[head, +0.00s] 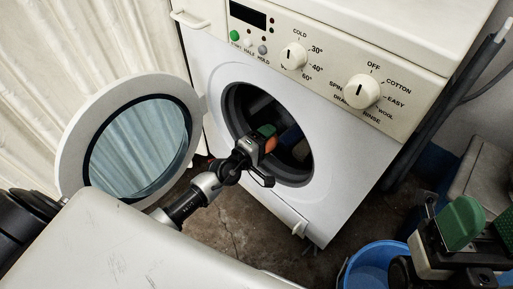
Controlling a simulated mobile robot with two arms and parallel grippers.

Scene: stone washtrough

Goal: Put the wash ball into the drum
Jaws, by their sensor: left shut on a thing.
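The washing machine's drum (258,107) is open at the front, its dark inside showing through the round opening. My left gripper (267,142) is at the opening, in front of the dark inside. It is shut on a small orange-red thing, which I take to be the wash ball (271,145); the fingers hide most of it. How deep the fingertips reach is hard to tell. My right gripper (482,228) is at the lower right, away from the machine, with its green pads apart and nothing seen between them.
The round glass door (138,145) stands swung open to the left. Dark bluish cloth-like shapes (291,137) show inside the drum. A blue bucket (372,265) stands on the floor at the lower right. A pale scratched surface (130,245) fills the lower left.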

